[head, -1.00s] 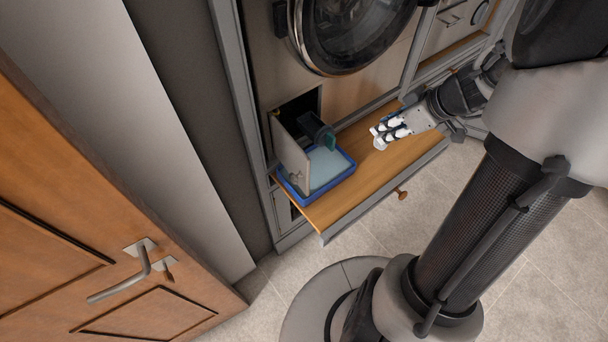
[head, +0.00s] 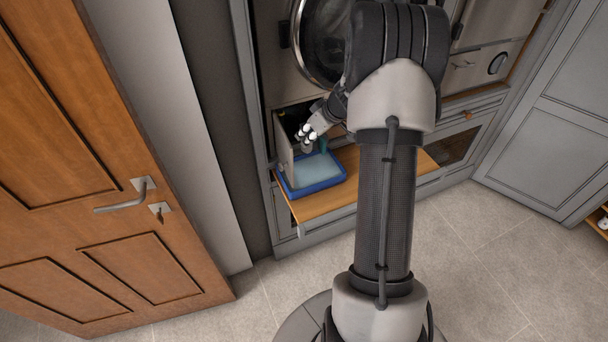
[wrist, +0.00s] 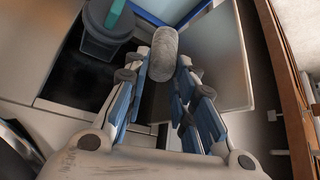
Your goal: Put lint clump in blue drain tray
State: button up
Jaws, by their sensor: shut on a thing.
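The lint clump (wrist: 162,52) is a grey, rounded, elongated piece between my fingertips in the wrist view. My gripper (head: 307,136) is shut on it and holds it up by the open hatch of the machine. In the head view the clump (head: 307,148) shows small below the fingers. The blue drain tray (head: 318,187) sits on the pulled-out wooden shelf, below my gripper and apart from it. Its inside is pale blue-grey. Part of the tray (wrist: 178,10) shows at the top of the wrist view, beyond the clump.
The open hatch flap (head: 285,153) stands upright at the tray's left back. A dark filter with a teal handle (wrist: 112,18) sticks out of the hatch (wrist: 75,70), close to my gripper. The wooden shelf (head: 348,160) is bare right of the tray.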

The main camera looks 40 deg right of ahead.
notch_tip(320, 180, down, 17)
jog(key=b, duration=0.4)
jog(key=shift+r+b, duration=0.1)
jog(key=shift+b, duration=0.2)
jog(key=shift+f+b, duration=0.2)
jog(key=shift+b, duration=0.15)
jog(key=o, duration=0.7)
jog(key=shift+o, duration=0.2)
jog(key=shift+r, duration=0.1)
jog(key=shift+r+p, duration=0.2)
jog(key=shift+p, duration=0.25)
jog(key=p+v, duration=0.2)
jog(key=v, duration=0.9)
jog(key=shift+s+r, duration=0.2)
jog(key=shift+r, duration=0.15)
jog(key=shift+d, duration=0.1)
